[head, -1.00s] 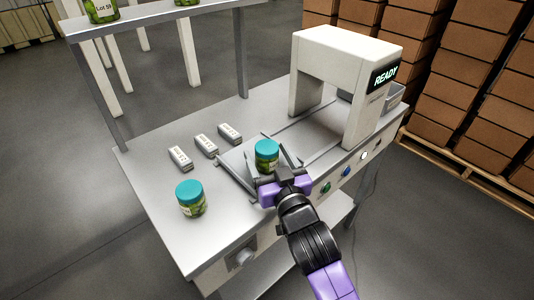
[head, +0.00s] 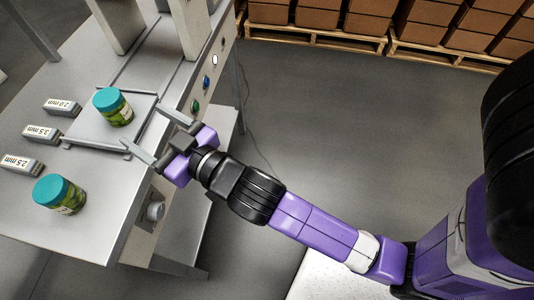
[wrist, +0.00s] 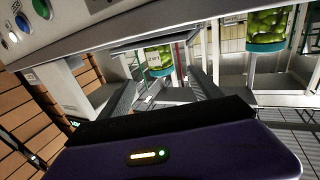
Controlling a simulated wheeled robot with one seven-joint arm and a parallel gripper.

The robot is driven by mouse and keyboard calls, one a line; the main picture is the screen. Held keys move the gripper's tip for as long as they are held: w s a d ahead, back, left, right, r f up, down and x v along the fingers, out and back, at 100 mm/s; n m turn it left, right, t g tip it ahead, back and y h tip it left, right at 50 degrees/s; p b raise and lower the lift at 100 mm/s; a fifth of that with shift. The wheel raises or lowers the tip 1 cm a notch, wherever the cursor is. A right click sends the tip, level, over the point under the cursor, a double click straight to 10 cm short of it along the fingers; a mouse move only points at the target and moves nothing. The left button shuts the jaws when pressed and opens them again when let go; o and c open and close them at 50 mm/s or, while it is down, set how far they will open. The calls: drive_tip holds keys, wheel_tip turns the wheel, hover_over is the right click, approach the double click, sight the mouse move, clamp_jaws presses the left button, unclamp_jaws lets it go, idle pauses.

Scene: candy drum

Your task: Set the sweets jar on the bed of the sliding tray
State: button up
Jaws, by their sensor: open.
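A jar of green sweets with a teal lid (head: 113,106) stands upright on the bed of the sliding tray (head: 88,137). My gripper (head: 141,125) is open and empty at the tray's near edge, its fingers pointing towards this jar but clear of it. In the wrist view the jar (wrist: 158,60) shows upside down beyond the open fingers. A second, similar jar (head: 60,196) stands on the bare table to the left of the tray; it also shows in the wrist view (wrist: 266,25). The jar labels are too small to read.
Several marked grey blocks, such as the 2.5 mm one (head: 22,164), lie along the tray's left side. The white machine arch (head: 187,30) stands behind the tray. Green (head: 195,107) and blue (head: 206,82) buttons are on the table's front. Open floor lies to the right.

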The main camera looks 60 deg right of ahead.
drive_tip(key=s+f+n+g+y, duration=0.1)
drive_tip(key=s+f, duration=0.3)
drive_tip(key=s, duration=0.4)
drive_tip(key=s+f+g, duration=0.1)
drive_tip(key=s+f, duration=0.3)
drive_tip(key=s, duration=0.4)
drive_tip(key=s+g, duration=0.1)
drive_tip(key=s, duration=1.4)
drive_tip(key=shift+d+r, duration=0.2)
drive_tip(key=shift+d, duration=0.2)
